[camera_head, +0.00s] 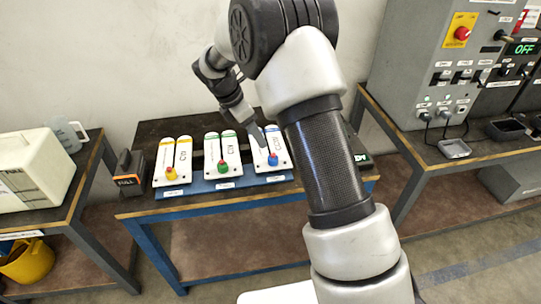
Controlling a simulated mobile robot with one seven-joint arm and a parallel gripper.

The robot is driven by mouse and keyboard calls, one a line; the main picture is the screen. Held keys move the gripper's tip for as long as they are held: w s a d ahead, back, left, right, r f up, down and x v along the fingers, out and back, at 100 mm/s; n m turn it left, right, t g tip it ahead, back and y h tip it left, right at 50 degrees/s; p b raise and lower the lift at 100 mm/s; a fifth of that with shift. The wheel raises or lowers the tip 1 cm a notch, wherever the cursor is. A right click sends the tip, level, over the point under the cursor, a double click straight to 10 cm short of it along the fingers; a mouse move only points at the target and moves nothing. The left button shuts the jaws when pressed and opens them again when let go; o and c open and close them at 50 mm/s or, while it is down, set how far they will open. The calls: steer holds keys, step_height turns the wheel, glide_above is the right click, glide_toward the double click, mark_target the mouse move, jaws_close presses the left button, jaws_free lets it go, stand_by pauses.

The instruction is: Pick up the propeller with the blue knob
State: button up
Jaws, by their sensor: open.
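The propeller with the blue knob (275,146) is a white folded piece with blue marks, at the right end of a row of three on the dark table. Its blue knob (273,160) sits at the near end. My gripper (262,138) is open and reaches down from the upper left, over this propeller's left edge and behind the knob. I cannot tell whether the fingertips touch it. My arm covers the area just right of the propeller.
A propeller with a green knob (222,168) and one with a yellow knob (171,173) lie to the left. A grey control cabinet (425,75) stands on the right bench, and a white container (40,168) on the left bench.

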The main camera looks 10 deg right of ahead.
glide_above(272, 156)
steer(key=a, duration=0.3)
steer(key=f, duration=0.7)
steer(key=shift+s+d, duration=0.1)
steer(key=shift+s, duration=0.15)
steer(key=x, duration=0.5)
steer(key=shift+s+d, duration=0.1)
steer(key=shift+d, duration=0.25)
steer(key=shift+r, duration=0.15)
jaws_close()
